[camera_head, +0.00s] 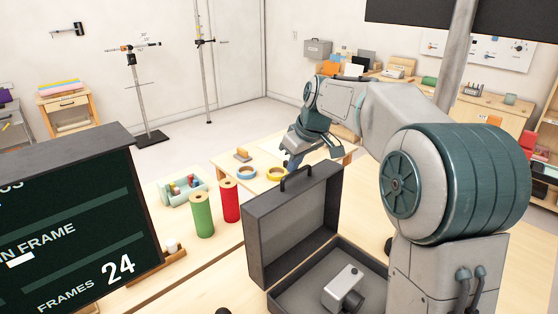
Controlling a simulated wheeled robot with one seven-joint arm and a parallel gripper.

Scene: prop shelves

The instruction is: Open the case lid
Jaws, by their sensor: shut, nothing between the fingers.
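A dark grey case (258,233) stands on the light wooden table at the lower middle. Its lid (296,222) is raised, standing roughly upright with the grey inside showing, and a black handle (296,177) sits on its top edge. A small grey camera-like object (343,288) lies inside the case. My gripper (291,163) is just beyond the lid's top edge, near the handle. It is shut and holds nothing. The lid partly hides the gripper's lower end, so I cannot tell whether it touches the lid. My arm hides the case's right side.
Green (202,215) and red (229,201) rolls stand left of the case, with a divided tray (184,190) behind them. Blue (247,173) and yellow (276,173) tape rings lie near my gripper. A dark board (75,220) stands at the left.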

